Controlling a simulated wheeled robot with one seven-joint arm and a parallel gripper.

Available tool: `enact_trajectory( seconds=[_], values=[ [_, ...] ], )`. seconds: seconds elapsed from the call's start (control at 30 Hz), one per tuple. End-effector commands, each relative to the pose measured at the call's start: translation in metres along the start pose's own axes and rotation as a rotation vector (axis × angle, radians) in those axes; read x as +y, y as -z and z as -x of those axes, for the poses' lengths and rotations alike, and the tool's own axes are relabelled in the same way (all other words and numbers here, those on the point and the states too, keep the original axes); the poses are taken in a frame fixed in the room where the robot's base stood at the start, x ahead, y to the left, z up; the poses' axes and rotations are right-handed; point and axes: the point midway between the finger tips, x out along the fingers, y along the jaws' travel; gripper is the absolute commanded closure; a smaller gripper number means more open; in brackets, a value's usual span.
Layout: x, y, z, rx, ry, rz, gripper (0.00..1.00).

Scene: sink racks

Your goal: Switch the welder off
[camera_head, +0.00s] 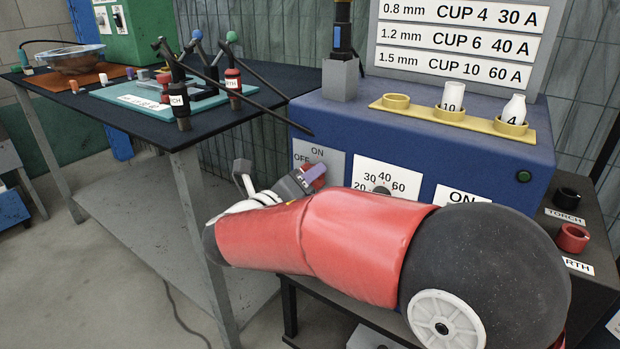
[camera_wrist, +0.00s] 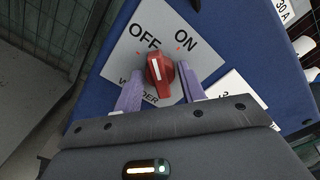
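The welder (camera_head: 420,130) is a blue box with a grey switch plate (camera_head: 330,160) on its front, marked OFF and ON. A red knob (camera_wrist: 159,78) with a white pointer line sits on the plate (camera_wrist: 207,62). In the wrist view the line points up the picture, between the OFF and ON marks. My gripper (camera_wrist: 161,72) has its purple fingers on either side of the knob, with a gap showing at each side. In the head view the knob (camera_head: 315,174) is partly hidden by my gripper (camera_head: 306,178).
A dial plate (camera_head: 385,177) and another ON label sit right of the switch, partly behind my arm. A yellow cup holder (camera_head: 450,117) stands on the welder. A dark workbench (camera_head: 120,130) with torches is at left. TORCH and EARTH sockets (camera_head: 571,238) are at right.

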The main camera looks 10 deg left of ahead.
Motion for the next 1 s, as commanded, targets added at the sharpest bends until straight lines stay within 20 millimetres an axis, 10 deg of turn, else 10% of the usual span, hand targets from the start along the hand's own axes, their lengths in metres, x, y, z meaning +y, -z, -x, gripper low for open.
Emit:
enact_trajectory(
  seconds=[0.3,1.0],
  values=[
    [0.0003,0.0,0.0003,0.0,0.0,0.0,0.93],
    [-0.001,-0.0018,0.0006,-0.001,-0.002,0.133,0.93]
  ],
)
